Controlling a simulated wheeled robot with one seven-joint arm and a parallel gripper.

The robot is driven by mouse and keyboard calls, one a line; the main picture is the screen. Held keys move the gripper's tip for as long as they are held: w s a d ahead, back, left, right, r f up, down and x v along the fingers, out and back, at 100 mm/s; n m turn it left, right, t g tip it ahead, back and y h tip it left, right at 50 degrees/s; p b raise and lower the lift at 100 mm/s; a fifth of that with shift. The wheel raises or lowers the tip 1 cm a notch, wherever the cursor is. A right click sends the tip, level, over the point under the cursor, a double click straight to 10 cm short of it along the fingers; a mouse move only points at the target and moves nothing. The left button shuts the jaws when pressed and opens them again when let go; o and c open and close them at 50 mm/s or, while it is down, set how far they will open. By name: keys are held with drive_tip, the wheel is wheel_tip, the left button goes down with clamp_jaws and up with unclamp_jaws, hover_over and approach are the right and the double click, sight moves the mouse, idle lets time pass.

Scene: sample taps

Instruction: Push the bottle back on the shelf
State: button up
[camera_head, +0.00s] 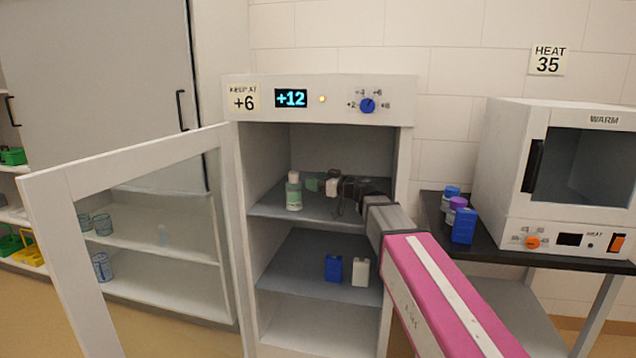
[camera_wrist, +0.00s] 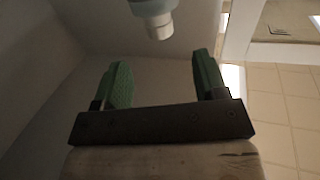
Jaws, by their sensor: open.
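The bottle (camera_head: 293,194), pale with a green label and a whitish cap, stands upright on the upper shelf (camera_head: 325,211) of the open cabinet, left of centre and near the front edge. My gripper (camera_head: 313,184) is inside the cabinet, reaching in from the right, just right of the bottle. In the wrist view my gripper (camera_wrist: 160,68) has its green fingers spread with nothing between them. The bottle (camera_wrist: 152,12) shows at the top of that view, beyond the fingertips and cut off by the frame. A small gap appears between them.
The glass door (camera_head: 130,180) stands open to the left. A blue bottle (camera_head: 333,268) and a white bottle (camera_head: 360,271) stand on the lower shelf. The cabinet reads +12 beside a "+6" label. At right, several containers (camera_head: 462,225) stand beside a warming oven (camera_head: 560,180).

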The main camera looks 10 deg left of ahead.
sight(298, 177)
drive_tip(key=x, duration=1)
drive_tip(key=shift+a, duration=0.3)
drive_tip(key=shift+w, duration=0.1)
drive_tip(key=c, duration=1.1)
